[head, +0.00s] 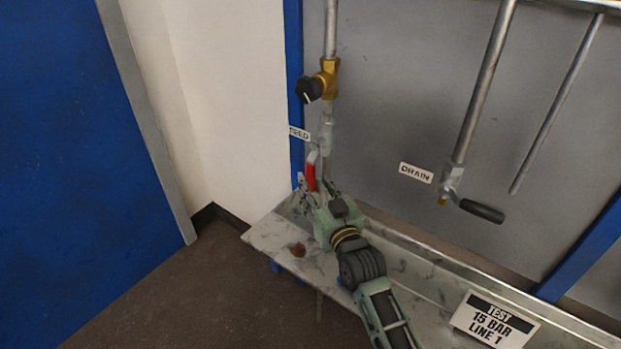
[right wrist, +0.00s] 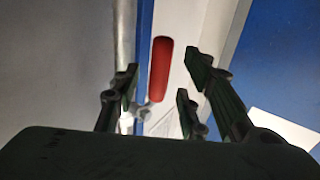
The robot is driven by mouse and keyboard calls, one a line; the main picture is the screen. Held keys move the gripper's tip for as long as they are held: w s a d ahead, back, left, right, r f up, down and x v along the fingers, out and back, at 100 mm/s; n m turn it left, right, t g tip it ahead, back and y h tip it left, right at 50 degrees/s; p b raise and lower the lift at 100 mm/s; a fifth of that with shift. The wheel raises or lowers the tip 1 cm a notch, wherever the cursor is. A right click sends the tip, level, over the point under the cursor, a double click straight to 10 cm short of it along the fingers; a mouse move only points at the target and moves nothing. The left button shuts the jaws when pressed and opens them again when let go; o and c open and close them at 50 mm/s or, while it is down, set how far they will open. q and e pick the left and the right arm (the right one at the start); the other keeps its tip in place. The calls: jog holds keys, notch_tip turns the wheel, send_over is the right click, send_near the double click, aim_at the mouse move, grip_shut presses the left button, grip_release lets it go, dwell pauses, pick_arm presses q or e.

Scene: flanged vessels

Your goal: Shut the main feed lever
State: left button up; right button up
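The red feed lever (head: 311,174) hangs roughly in line with the vertical feed pipe (head: 332,28), just below the small FEED label (head: 299,133). My right gripper (head: 313,191) is at the lever's lower end, which it partly hides. In the right wrist view the red lever handle (right wrist: 160,66) shows between the spread fingers of the right gripper (right wrist: 161,78). The fingers look apart from the handle; how deep it lies between them is hard to tell. My left gripper is in neither view.
A brass valve with a black knob (head: 310,89) sits above the lever. To the right is the DRAIN label (head: 416,172) and a black-handled drain lever (head: 481,210). A marbled shelf (head: 273,238) below holds a test sign (head: 494,321).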

aim_at(312, 182)
jog(key=shift+x, duration=2)
grip_shut()
jog(key=shift+f, duration=0.1)
